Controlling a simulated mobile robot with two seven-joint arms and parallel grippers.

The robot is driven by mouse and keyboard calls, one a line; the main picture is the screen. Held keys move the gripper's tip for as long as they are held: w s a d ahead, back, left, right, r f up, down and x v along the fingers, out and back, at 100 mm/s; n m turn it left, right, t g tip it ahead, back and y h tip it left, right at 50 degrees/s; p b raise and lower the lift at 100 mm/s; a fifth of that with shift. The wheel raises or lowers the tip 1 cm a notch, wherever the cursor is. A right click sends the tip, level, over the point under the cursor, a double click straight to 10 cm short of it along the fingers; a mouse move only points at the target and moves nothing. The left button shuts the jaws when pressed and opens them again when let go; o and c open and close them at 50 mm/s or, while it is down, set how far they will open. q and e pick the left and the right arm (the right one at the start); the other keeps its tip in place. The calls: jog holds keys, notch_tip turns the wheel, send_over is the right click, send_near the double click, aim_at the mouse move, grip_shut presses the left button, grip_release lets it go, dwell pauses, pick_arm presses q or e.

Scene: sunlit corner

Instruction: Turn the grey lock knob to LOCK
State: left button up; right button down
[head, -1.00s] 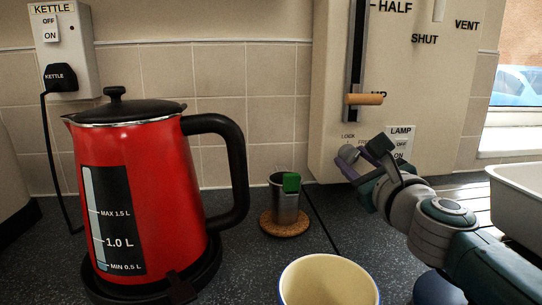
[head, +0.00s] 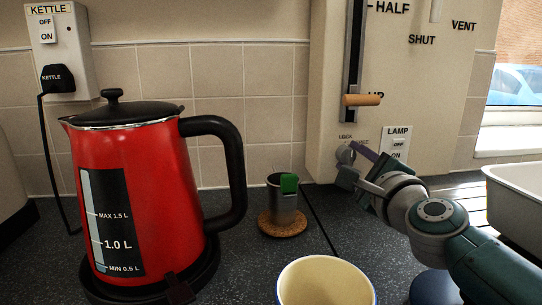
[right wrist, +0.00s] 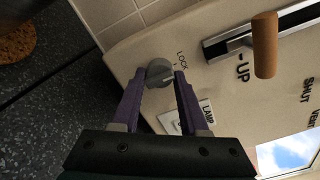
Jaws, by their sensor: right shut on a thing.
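The grey lock knob (head: 346,153) is on the front of the cream panel, low at its left edge, just under the small LOCK label. In the right wrist view the knob (right wrist: 158,72) sits between the two purple fingertips, with the LOCK print (right wrist: 182,60) beside it. My right gripper (head: 352,165) is shut on the knob; it also shows in the right wrist view (right wrist: 158,84). In the head view the fingers and wrist partly cover the knob. I cannot clearly tell where its pointer is aimed. My left gripper is not in view.
The LAMP switch (head: 397,145) is just right of the knob, close to my fingers. A wooden slider handle (head: 362,100) sticks out above.

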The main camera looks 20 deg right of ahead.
dwell(0.3)
jog(key=shift+c, duration=2.2)
grip_release()
jog(key=shift+s, duration=0.1)
jog(key=shift+s+a, duration=0.1)
jog(key=shift+s, duration=0.2)
jog(key=p+v, duration=0.1)
jog(key=v, duration=0.8)
jog(key=shift+p, duration=0.35)
jog(key=shift+s, duration=0.1)
